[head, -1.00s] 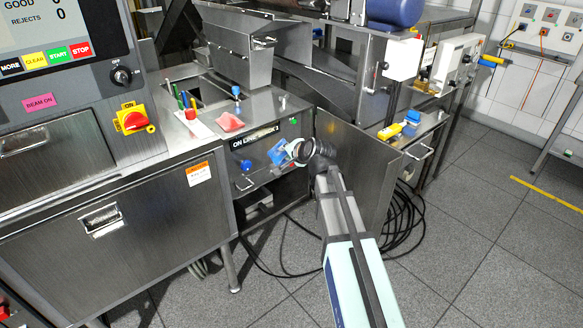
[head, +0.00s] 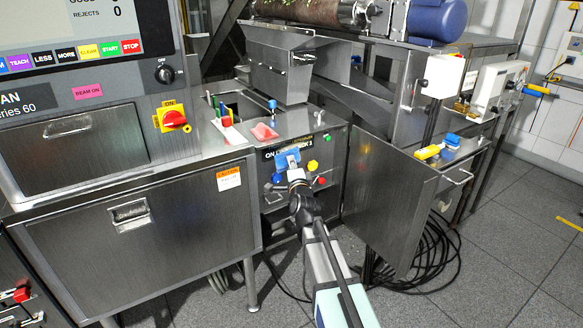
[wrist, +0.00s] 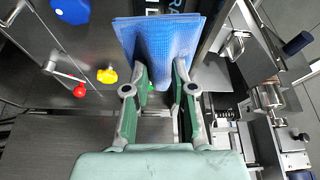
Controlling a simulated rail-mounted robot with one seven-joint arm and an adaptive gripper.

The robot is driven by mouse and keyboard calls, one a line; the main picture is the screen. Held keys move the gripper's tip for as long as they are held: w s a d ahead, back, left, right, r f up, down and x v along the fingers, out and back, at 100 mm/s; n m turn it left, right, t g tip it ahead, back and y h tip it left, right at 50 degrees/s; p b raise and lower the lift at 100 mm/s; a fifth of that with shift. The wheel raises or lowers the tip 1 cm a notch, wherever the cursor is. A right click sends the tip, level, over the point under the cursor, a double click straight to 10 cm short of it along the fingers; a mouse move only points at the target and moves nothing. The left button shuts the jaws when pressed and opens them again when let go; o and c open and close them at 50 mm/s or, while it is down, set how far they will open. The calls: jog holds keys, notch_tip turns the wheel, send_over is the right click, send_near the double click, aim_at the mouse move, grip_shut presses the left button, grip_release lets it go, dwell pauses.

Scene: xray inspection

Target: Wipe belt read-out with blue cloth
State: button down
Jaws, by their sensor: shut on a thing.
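The blue cloth (head: 284,160) is a flat folded piece held upright in front of the belt read-out. The read-out (head: 268,154) is a black strip with white letters on the steel front panel, partly hidden by the cloth and my gripper. In the wrist view the cloth (wrist: 160,38) spans the fingertips, and a bit of the black read-out (wrist: 163,7) shows past its edge. My gripper (wrist: 160,76) is shut on the cloth; in the head view my gripper (head: 294,173) is at the panel. I cannot tell whether the cloth touches the read-out.
A yellow knob (head: 313,166), a blue knob (head: 277,178) and a red knob (head: 322,181) stick out close to my gripper. An open steel door (head: 388,208) stands to the right. Cables lie on the floor.

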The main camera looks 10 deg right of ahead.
aim_at(284, 158)
jog(key=shift+w+a+r+p, duration=0.15)
jog(key=shift+w+a+p, duration=0.1)
jog(key=shift+w+p, duration=0.45)
jog(key=shift+w+a+r+p, duration=0.1)
jog(key=shift+w+a+p, duration=0.1)
jog(key=shift+w+p, duration=0.4)
jog(key=shift+w+a+p, duration=0.2)
jog(key=shift+w+p, duration=0.2)
jog(key=shift+w, duration=0.15)
jog(key=shift+w+a+p, duration=0.2)
jog(key=shift+w+p, duration=0.15)
jog(key=shift+w, duration=0.15)
jog(key=shift+w+a+f, duration=0.1)
jog(key=shift+w+f, duration=0.1)
jog(key=shift+w, duration=0.05)
jog(key=shift+w+a+p, duration=0.2)
jog(key=shift+w+p, duration=0.15)
jog(key=shift+w, duration=0.15)
jog(key=shift+w+a+p, duration=0.15)
jog(key=shift+w+p, duration=0.2)
jog(key=shift+w, duration=0.1)
